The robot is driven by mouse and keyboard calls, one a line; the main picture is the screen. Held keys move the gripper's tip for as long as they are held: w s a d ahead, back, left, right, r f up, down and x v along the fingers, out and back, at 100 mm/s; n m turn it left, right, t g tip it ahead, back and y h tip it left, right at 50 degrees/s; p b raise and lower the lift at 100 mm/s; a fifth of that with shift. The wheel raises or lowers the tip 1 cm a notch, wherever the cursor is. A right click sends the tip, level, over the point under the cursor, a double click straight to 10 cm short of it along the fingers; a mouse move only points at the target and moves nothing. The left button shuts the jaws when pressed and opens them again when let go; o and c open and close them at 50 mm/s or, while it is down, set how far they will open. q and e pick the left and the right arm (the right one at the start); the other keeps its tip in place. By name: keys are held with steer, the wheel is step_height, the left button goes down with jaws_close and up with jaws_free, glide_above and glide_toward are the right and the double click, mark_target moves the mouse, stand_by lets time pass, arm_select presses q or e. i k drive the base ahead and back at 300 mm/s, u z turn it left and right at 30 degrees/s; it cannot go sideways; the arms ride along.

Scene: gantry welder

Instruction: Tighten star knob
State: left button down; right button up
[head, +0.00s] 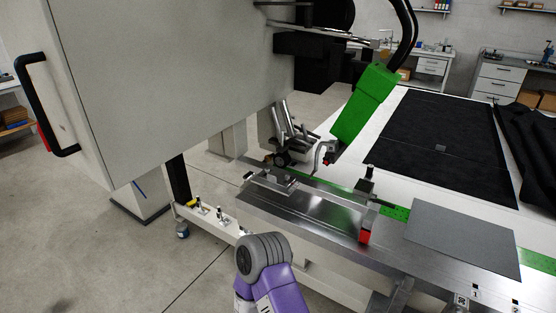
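A small dark round part (282,158) sits at the lower end of the metal bracket (286,128) under the large grey machine housing (180,75). It may be the star knob, but it is too small to make out its shape or how tight it is. A green block-shaped welder part (364,103) hangs tilted to its right, with a curved metal tip below it. Neither of my grippers shows. Only a purple and grey link of one of my arms is in view at the bottom centre, and I cannot tell which arm.
A grey plate (462,238) lies to the right. A black mat (440,140) covers the table behind. Floor at the left is clear.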

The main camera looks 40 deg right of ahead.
mark_target(327, 161)
steer(key=u, duration=0.05)
steer(key=i, duration=1)
steer(key=z, duration=1.8)
